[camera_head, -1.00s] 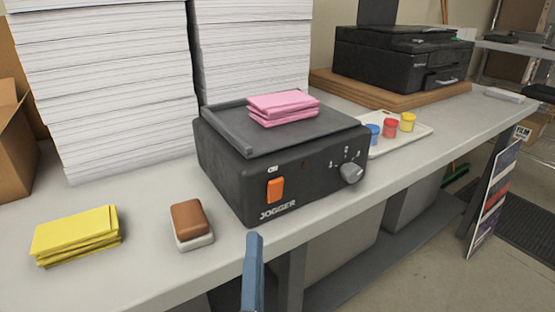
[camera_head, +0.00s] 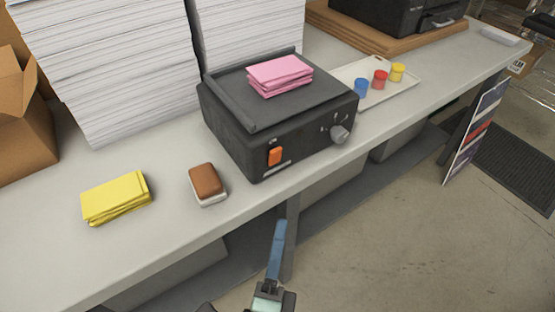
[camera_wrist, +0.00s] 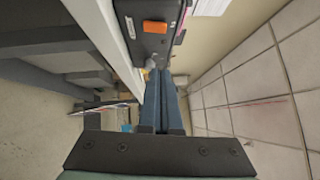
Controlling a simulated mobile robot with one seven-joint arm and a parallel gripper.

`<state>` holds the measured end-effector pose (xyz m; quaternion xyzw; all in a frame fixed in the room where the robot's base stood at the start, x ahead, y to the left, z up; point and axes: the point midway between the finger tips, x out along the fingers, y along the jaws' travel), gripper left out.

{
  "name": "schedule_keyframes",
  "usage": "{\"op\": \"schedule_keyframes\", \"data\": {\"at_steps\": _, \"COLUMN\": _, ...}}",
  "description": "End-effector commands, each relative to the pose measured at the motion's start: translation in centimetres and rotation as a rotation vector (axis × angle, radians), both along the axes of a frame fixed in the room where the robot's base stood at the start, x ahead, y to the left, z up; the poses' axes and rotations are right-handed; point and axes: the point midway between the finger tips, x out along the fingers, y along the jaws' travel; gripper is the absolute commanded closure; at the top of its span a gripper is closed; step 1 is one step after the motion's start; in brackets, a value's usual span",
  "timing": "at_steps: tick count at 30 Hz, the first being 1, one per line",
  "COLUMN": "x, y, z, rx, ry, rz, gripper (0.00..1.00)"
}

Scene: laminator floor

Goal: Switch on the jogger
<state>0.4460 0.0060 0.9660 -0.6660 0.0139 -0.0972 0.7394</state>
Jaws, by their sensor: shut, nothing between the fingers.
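The jogger (camera_head: 291,120) is a black box on the grey table, with a flat, rimmed top. An orange rocker switch (camera_head: 275,156) sits on its front face at the left, and a grey dial (camera_head: 340,134) at the right. A pink stack of paper (camera_head: 280,76) lies on its top. My gripper (camera_head: 281,226) has blue fingers, shut and empty, in front of the table edge below the switch, apart from the jogger. In the wrist view the closed fingers (camera_wrist: 161,75) point toward the jogger, with the orange switch (camera_wrist: 155,27) beyond their tips. The switch's position cannot be told.
A yellow paper stack (camera_head: 116,197) and a brown-and-white block (camera_head: 207,184) lie left of the jogger. Tall white paper stacks (camera_head: 110,70) stand behind. A tray (camera_head: 403,92) with small coloured pots and a black printer (camera_head: 400,14) are to the right.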

Motion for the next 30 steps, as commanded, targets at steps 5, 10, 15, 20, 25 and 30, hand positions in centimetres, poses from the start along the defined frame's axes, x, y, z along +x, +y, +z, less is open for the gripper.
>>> {"op": "schedule_keyframes", "data": {"at_steps": 5, "x": 0.0, "y": 0.0, "z": 0.0, "rx": -0.001, "ry": -0.001, "rz": 0.0, "gripper": 1.0}}
{"op": "schedule_keyframes", "data": {"at_steps": 10, "x": 0.6, "y": -0.1, "z": 0.2, "rx": -0.001, "ry": -0.003, "rz": 0.0, "gripper": 1.0}}
{"op": "schedule_keyframes", "data": {"at_steps": 15, "x": 2.6, "y": -0.5, "z": 0.7, "rx": -0.002, "ry": -0.005, "rz": -0.001, "gripper": 1.0}}
{"op": "schedule_keyframes", "data": {"at_steps": 20, "x": 5.4, "y": -0.9, "z": 1.0, "rx": -0.002, "ry": -0.005, "rz": -0.001, "gripper": 1.0}}
{"op": "schedule_keyframes", "data": {"at_steps": 25, "x": 8.4, "y": -1.4, "z": 1.2, "rx": -0.002, "ry": -0.005, "rz": -0.001, "gripper": 1.0}}
{"op": "schedule_keyframes", "data": {"at_steps": 30, "x": 11.0, "y": -0.9, "z": 1.6, "rx": -0.001, "ry": -0.004, "rz": 0.003, "gripper": 1.0}}
